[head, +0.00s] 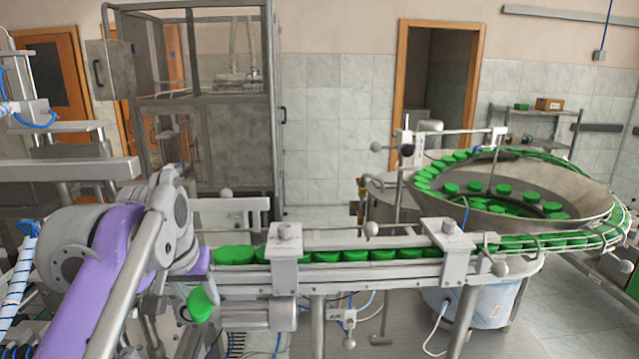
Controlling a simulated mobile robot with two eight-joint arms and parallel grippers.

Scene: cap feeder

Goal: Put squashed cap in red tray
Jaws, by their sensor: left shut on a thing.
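My left gripper (206,260) comes in from the left, with a purple tip at the left end of the conveyor. It is shut, and its tip meets the left edge of a green cap (236,255) that looks wider than the others in the row. My own arm hides part of the grip. I cannot tell for sure that this cap is squashed. Another green cap (201,305) shows tilted, below the rail and beside my arm. I see no red tray. My right gripper is not in view.
A conveyor (390,271) carries a row of green caps (355,255) between metal rails, with clamp blocks (286,243) standing up on it. A round feeder bowl (580,188) with green caps stands at the right. A metal-framed cabinet (232,140) stands behind.

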